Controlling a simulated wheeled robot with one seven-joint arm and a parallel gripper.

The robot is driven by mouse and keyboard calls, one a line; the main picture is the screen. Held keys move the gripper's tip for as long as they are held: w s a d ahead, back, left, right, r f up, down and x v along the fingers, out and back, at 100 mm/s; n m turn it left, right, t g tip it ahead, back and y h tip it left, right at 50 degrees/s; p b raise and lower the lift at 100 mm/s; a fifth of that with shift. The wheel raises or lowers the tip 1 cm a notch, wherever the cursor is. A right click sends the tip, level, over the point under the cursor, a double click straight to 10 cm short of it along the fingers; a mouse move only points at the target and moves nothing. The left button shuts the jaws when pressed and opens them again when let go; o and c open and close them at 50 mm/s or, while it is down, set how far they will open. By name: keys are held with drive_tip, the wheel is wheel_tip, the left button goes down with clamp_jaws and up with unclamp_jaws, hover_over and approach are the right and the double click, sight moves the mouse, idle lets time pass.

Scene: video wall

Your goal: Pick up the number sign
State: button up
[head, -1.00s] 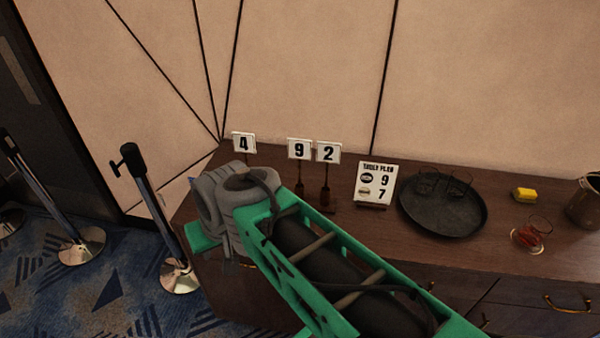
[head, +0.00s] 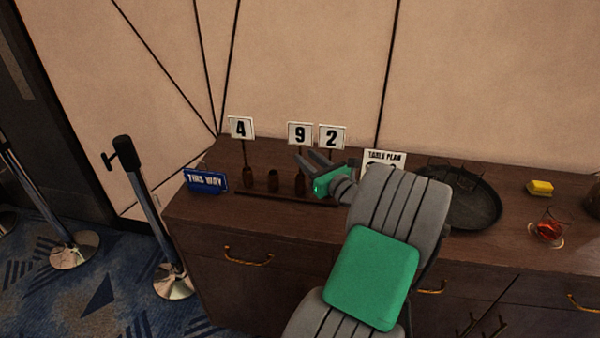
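Three white number signs on thin posts stand upright in a row of small brown holders: sign 4 (head: 241,128) at the left, sign 9 (head: 300,133) and sign 2 (head: 332,137) to its right. The holders sit on a dark strip (head: 262,193) on the sideboard. My gripper and arm hide the holder of sign 2.
A blue "THIS WAY" sign (head: 206,181) stands at the sideboard's left end. The table plan card (head: 384,158) is partly hidden by my arm. A dark round tray (head: 480,205), a yellow block (head: 539,188) and a glass of red (head: 549,229) are right. A barrier post (head: 150,205) stands left.

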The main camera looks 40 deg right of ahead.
drive_tip(key=w, duration=0.3)
drive_tip(key=shift+w+d, duration=0.15)
drive_tip(key=shift+w, duration=0.25)
clamp_jaws()
drive_tip(key=shift+s, duration=0.1)
idle(0.9)
